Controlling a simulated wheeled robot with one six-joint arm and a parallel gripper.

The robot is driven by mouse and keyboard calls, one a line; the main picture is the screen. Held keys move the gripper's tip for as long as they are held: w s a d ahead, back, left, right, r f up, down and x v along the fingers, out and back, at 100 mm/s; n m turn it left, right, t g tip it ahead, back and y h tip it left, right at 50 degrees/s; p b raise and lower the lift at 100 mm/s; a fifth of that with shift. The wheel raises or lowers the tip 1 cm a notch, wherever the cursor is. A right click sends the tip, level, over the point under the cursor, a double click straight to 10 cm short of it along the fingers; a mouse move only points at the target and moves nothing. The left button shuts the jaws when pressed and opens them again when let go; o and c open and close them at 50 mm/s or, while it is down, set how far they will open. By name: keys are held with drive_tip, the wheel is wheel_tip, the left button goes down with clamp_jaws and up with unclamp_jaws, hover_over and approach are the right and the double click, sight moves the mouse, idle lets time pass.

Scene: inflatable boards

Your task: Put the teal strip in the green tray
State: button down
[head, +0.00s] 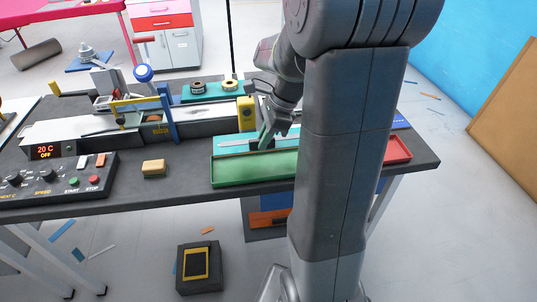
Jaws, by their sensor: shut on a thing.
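The teal strip (229,139) shows as a long flat teal piece just behind the green tray, with a pale grey band along it. My gripper (262,144) is shut on it near its middle, its dark fingers pointing down. I cannot tell whether the strip touches the table or is held just above it. The green tray (252,172) is long and shallow and lies near the table's front edge. My arm hides its right end and the right end of the strip.
A yellow-topped block (154,168) sits left of the tray, with a control box (58,180) farther left. A yellow post (246,115) and a roller machine (130,110) stand behind. A red tray (397,150) lies to the right, partly hidden by my arm.

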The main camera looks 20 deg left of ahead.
wheel_tip(320, 180, down, 10)
drive_tip(key=shift+r+b, duration=0.1)
drive_tip(key=shift+b, duration=0.35)
drive_tip(key=shift+r, duration=0.1)
drive_tip(key=c, duration=1.9)
unclamp_jaws()
drive_tip(key=shift+f, duration=0.2)
drive_tip(key=shift+o, duration=0.8)
drive_tip(key=shift+r, duration=0.1)
drive_tip(key=shift+r, duration=0.25)
drive_tip(key=p+v, duration=0.1)
drive_tip(key=v, duration=1)
drive_tip(key=shift+w+d+r, duration=0.1)
drive_tip(key=shift+d+r, duration=0.05)
drive_tip(key=shift+r, duration=0.2)
